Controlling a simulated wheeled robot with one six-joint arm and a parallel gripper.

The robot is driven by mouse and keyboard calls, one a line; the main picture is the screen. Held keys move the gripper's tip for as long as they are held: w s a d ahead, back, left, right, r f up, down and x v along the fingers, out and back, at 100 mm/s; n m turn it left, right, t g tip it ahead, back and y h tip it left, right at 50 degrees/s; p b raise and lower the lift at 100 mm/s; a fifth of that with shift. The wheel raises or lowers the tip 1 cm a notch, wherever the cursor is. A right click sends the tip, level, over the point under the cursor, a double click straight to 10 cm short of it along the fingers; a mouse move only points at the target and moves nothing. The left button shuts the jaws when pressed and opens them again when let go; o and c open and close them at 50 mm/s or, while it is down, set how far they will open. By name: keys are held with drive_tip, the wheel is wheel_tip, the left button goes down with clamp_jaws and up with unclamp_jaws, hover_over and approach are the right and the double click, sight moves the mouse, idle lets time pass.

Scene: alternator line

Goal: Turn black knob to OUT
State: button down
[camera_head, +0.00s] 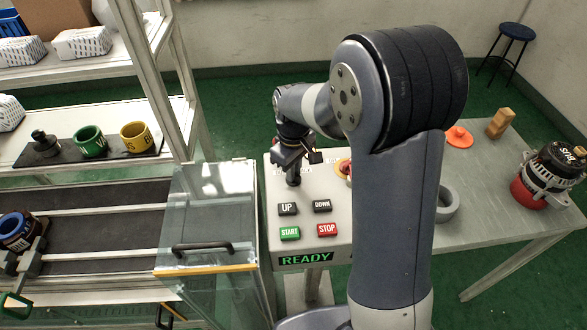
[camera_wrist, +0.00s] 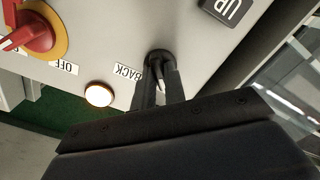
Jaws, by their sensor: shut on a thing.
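The black knob (camera_wrist: 157,57) sits on the grey control panel (camera_head: 304,217), with a pale mark on it. A BACK label (camera_wrist: 127,71) is beside it. My gripper (camera_wrist: 158,84) is shut on the knob, one finger on each side. In the head view my gripper (camera_head: 293,177) is over the panel's upper left, hiding most of the knob. Small labels show near it, too small to read. I cannot see an OUT label clearly, nor tell which label the knob points at.
The panel has UP (camera_head: 288,209), DOWN (camera_head: 322,206), START (camera_head: 290,233) and STOP (camera_head: 327,230) buttons and a READY display (camera_head: 305,258). A red rotary switch (camera_wrist: 37,35) and a lit white lamp (camera_wrist: 98,95) are near the knob. A glass guard (camera_head: 208,215) stands left.

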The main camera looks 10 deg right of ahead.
idle(0.4)
drive_tip(key=c, duration=1.5)
unclamp_jaws()
drive_tip(key=shift+o, duration=0.2)
drive_tip(key=shift+r, duration=0.15)
wheel_tip(320, 180, up, 11)
drive_tip(key=shift+f, duration=0.2)
drive_tip(key=shift+f, duration=0.1)
wheel_tip(320, 180, down, 11)
drive_tip(key=shift+r, duration=0.1)
